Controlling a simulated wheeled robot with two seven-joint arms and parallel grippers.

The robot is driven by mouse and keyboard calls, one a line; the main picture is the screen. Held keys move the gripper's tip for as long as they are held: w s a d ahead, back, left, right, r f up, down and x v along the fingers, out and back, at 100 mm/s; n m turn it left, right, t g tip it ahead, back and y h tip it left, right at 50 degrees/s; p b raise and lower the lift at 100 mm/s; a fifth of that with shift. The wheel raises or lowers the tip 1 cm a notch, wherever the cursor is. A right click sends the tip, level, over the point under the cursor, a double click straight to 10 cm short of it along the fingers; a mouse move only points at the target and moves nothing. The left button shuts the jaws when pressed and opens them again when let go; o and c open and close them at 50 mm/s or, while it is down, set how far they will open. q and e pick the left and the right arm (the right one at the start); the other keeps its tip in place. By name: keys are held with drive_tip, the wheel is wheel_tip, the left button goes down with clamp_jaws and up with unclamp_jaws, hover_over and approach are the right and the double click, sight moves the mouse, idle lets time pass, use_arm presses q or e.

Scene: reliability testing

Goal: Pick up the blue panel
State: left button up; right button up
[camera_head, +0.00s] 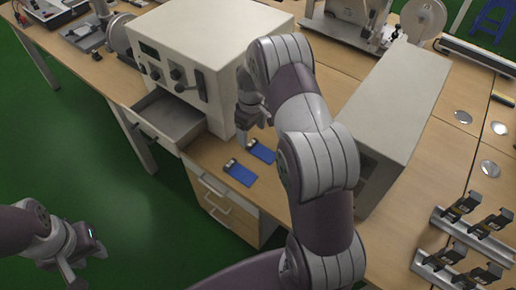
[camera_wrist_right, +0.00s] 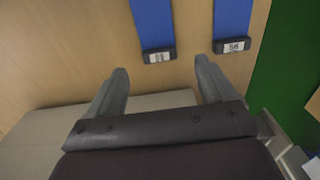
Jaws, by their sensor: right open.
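Two blue panels lie flat on the wooden table in the head view, the front one (camera_head: 240,174) nearer the table edge and the other (camera_head: 262,152) just behind it. Each has a dark clip with a white numbered label at one end. In the right wrist view they show as a left panel (camera_wrist_right: 152,20) and a right panel (camera_wrist_right: 233,17). My right gripper (camera_wrist_right: 162,76) is open and empty above the table, its fingers pointing towards the label ends, with the left panel's end between their lines. My left gripper (camera_head: 86,264) hangs open and empty over the floor at lower left.
A beige instrument box (camera_head: 205,50) with knobs stands behind the panels, with an open drawer (camera_head: 168,118) at its left. Another beige box (camera_head: 395,100) stands right of my right arm. Rail-mounted parts (camera_head: 465,235) lie at right.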

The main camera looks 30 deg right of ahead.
sight(253, 143)
wheel_tip(253, 143, down, 4)
drive_tip(key=shift+s+f, duration=0.1)
drive_tip(key=shift+f, duration=0.15)
drive_tip(key=shift+d+f, duration=0.1)
drive_tip(key=shift+f, duration=0.25)
drive_tip(key=c, duration=1.1)
drive_tip(key=shift+r, duration=0.65)
wheel_tip(253, 143, up, 3)
drive_tip(key=s+a+r, duration=0.2)
drive_tip(key=s, duration=0.1)
drive_tip(key=s+a+r, duration=0.2)
drive_tip(key=s+a, duration=0.1)
drive_tip(key=s+a+r, duration=0.2)
drive_tip(key=shift+s+a+r, duration=0.35)
drive_tip(key=shift+s+r, duration=0.05)
